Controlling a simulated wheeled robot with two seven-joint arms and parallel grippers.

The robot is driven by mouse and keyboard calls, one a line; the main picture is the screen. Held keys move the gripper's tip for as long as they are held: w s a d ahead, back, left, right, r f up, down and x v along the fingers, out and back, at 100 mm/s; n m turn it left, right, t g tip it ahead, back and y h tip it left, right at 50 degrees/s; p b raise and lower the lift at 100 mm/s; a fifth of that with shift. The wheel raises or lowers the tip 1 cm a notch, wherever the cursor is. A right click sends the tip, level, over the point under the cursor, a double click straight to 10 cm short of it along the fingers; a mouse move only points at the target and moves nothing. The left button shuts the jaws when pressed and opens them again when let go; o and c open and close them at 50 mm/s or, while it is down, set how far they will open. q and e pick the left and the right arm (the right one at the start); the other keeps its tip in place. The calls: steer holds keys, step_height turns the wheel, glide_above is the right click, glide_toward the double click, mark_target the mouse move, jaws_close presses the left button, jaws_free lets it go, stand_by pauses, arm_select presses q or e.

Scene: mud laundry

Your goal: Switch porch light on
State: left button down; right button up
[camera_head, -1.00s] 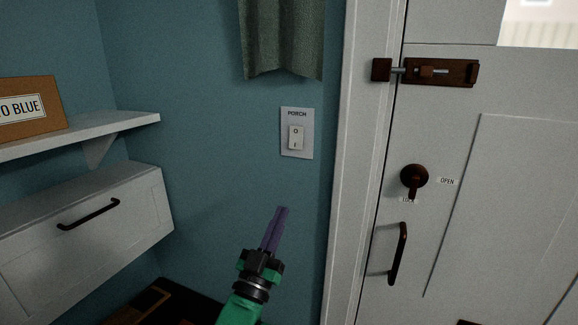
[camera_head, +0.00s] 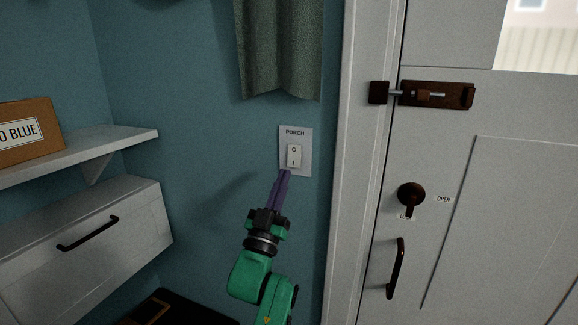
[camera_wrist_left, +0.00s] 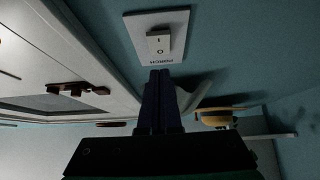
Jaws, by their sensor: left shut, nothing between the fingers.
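The porch light switch (camera_head: 294,156) is a white rocker marked O at the top and I at the bottom, on a wall plate (camera_head: 303,137) labelled PORCH. It also shows in the left wrist view (camera_wrist_left: 158,43), where it appears turned over. My left gripper (camera_head: 284,175) is shut and empty. Its purple fingertips are at the plate's lower edge, just below the rocker in the head view. I cannot tell whether they touch it. In the left wrist view, the shut fingers (camera_wrist_left: 160,75) point toward the plate. My right gripper is not in view.
A white door with a brown bolt (camera_head: 436,95), a knob (camera_head: 411,195) and a handle (camera_head: 396,268) stands to the right. A green curtain (camera_head: 278,50) hangs above the switch. A shelf (camera_head: 120,142) with a box (camera_head: 27,130) and a white cabinet (camera_head: 130,215) are at left.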

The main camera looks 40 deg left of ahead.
mark_target(294, 160)
arm_select(q)
steer(key=w, duration=0.1)
steer(key=w+a, duration=0.1)
steer(key=w, duration=0.2)
steer(key=shift+a+f+p, duration=0.15)
steer(key=shift+a+p, duration=0.15)
steer(key=shift+p, duration=0.1)
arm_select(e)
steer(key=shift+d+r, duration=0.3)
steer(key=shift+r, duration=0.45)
